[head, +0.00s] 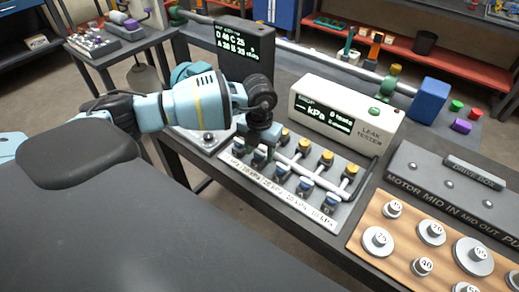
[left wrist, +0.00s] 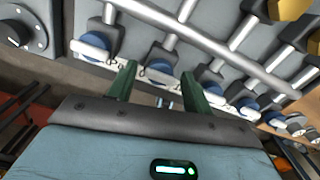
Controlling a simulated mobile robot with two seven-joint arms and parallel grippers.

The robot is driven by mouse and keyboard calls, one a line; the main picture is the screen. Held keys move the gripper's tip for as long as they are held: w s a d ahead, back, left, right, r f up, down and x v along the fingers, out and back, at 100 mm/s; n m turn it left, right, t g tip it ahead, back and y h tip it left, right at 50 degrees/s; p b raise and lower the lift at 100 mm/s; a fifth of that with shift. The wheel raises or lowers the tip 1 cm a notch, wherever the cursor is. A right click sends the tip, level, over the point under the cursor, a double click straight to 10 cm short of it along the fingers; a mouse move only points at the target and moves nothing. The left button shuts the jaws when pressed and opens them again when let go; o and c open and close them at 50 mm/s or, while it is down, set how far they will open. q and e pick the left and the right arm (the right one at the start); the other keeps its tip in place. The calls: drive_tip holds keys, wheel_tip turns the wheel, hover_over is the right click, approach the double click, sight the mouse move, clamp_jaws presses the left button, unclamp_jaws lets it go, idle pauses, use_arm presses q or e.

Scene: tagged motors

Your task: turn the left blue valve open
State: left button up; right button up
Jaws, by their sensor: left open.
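A valve panel (head: 290,195) with a row of several blue valves stands at the table's front edge. In the head view, a leftmost blue valve (head: 240,144) and a second one (head: 259,158) show beside and below my left gripper (head: 258,146), which partly hides that end. In the left wrist view, the leftmost blue valve (left wrist: 96,43) lies outside my fingers, to the left. The second blue valve (left wrist: 161,72), with a white handle, appears between the open green fingers of my left gripper (left wrist: 158,82). I cannot tell whether they touch it. My right gripper is out of view.
Yellow-topped fittings (head: 326,158) and a pipe rise behind the blue valves. A leak tester (head: 342,118) stands behind the panel, and a dark display (head: 243,48) stands at the back left. A wooden weight board (head: 398,252) lies to the right.

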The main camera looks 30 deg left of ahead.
use_arm(q)
drive_tip(key=c, duration=1)
drive_tip(key=shift+o, duration=0.2)
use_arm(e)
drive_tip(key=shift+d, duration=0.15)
